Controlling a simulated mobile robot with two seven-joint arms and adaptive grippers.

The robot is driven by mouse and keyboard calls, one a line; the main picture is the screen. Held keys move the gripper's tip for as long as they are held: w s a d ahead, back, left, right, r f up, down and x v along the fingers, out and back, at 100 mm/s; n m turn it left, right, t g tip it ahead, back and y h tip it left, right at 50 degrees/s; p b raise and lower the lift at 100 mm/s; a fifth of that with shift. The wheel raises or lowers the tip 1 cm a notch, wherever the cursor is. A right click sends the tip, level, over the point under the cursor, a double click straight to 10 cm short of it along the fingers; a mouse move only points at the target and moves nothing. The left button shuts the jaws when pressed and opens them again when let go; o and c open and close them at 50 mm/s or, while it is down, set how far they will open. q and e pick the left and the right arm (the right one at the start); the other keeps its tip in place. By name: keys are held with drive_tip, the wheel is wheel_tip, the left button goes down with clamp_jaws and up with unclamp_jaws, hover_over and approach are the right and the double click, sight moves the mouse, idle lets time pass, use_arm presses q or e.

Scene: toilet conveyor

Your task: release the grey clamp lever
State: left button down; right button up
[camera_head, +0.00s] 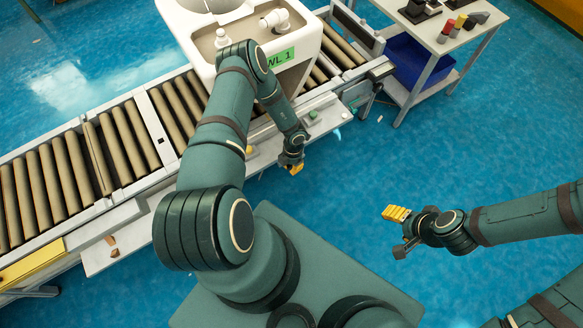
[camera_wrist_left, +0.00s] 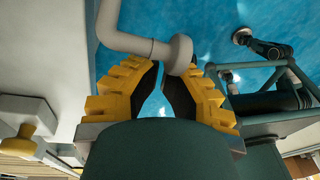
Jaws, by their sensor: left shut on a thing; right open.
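The grey clamp lever (camera_wrist_left: 135,42) shows in the left wrist view as a bent, pale grey bar with a thick round end (camera_wrist_left: 181,55). My left gripper (camera_wrist_left: 160,72) has its yellow fingers closed in around this end, and is shut on the lever. In the head view my left gripper (camera_head: 294,167) is at the front edge of the conveyor, and the lever cannot be made out there. My right gripper (camera_head: 397,214) is open and empty over the blue floor, well away from the conveyor.
A white toilet (camera_head: 207,43) with a green label (camera_head: 280,58) stands on the roller conveyor (camera_head: 66,172). A yellow knob (camera_head: 249,149) and a green button (camera_head: 313,114) are on the conveyor's front side. A cart (camera_head: 440,40) with a blue bin stands at the upper right. Open floor lies right of centre.

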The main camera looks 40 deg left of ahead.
use_arm(q)
drive_tip(key=shift+w+d+r+b, duration=0.25)
drive_tip(key=shift+w+r+b, duration=0.05)
drive_tip(key=shift+w+r, duration=0.3)
drive_tip(key=shift+w+d+r+b, duration=0.2)
drive_tip(key=shift+w+r+b, duration=0.1)
drive_tip(key=shift+w+r, duration=0.25)
use_arm(e)
drive_tip(key=shift+w+f, duration=0.4)
drive_tip(key=shift+f, duration=0.3)
use_arm(q)
drive_tip(key=shift+s+a, duration=0.1)
drive_tip(key=shift+s, duration=0.3)
drive_tip(key=r, duration=0.2)
drive_tip(key=w+r+p, duration=0.1)
drive_tip(key=r, duration=0.5)
drive_tip(key=shift+w+r+p, duration=0.1)
drive_tip(key=shift+w+p, duration=0.1)
drive_tip(key=shift+p, duration=0.15)
use_arm(e)
drive_tip(key=shift+s+d+r, duration=0.2)
drive_tip(key=shift+r, duration=0.25)
drive_tip(key=shift+s+d+r, duration=0.2)
drive_tip(key=shift+r, duration=0.2)
